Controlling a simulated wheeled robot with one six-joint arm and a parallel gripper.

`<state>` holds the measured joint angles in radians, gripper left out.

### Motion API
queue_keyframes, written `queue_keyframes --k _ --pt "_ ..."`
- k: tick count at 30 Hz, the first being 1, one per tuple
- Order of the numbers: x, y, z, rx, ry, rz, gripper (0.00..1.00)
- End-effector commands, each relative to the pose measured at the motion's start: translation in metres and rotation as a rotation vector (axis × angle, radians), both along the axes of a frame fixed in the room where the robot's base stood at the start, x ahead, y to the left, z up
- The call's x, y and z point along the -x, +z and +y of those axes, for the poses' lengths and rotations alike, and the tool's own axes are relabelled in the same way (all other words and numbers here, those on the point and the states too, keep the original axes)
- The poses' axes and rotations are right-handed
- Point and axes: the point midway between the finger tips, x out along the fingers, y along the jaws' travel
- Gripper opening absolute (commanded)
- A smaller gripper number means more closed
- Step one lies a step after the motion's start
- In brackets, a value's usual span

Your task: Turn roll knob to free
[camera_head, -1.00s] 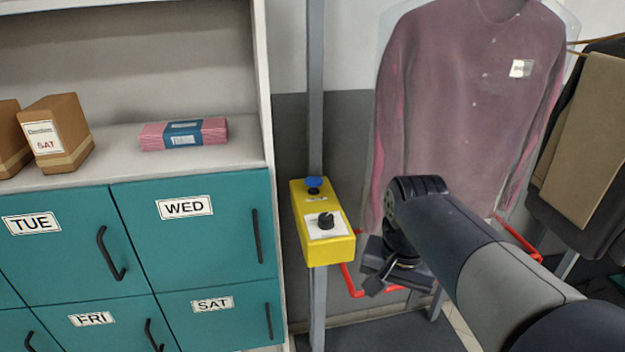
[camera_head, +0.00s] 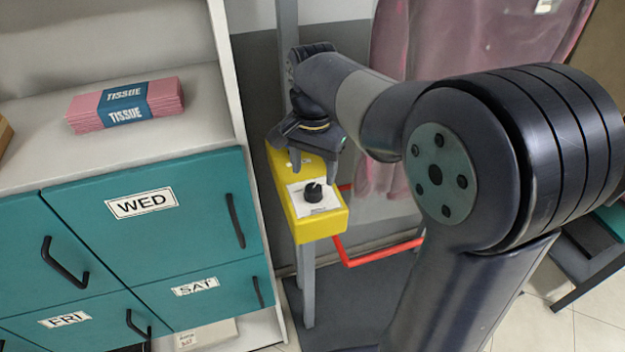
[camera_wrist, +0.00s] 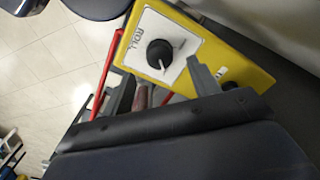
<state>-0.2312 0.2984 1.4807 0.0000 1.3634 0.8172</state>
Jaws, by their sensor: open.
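The roll knob (camera_head: 313,193) is a round black dial with a white pointer line, on a white label plate (camera_head: 325,207) on the sloping top of a yellow control box (camera_head: 320,230). In the wrist view the knob (camera_wrist: 160,54) sits beside the printed word ROLL, its pointer line toward the gripper side. The other label markings are too small to read. My gripper (camera_head: 314,168) is open above the box, just behind the knob, apart from it. In the wrist view its two fingers (camera_wrist: 164,88) are spread, with nothing between them.
A grey post (camera_head: 307,290) carries the box. Red bars (camera_head: 375,254) lie behind and right of it. Teal lockers (camera_head: 150,205) with black handles stand left, with a pink tissue pack (camera_head: 125,103) on the shelf above. A bagged garment (camera_head: 425,45) hangs behind.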

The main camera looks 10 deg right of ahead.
Motion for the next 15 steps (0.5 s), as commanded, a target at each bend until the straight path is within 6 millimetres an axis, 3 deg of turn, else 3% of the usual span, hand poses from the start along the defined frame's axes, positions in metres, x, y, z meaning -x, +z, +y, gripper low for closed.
queue_keyframes --k 6,15 --pt "0.000 -0.035 0.000 0.001 0.000 0.003 0.58" --pt "0.000 -0.048 0.000 0.000 0.001 -0.001 0.58"
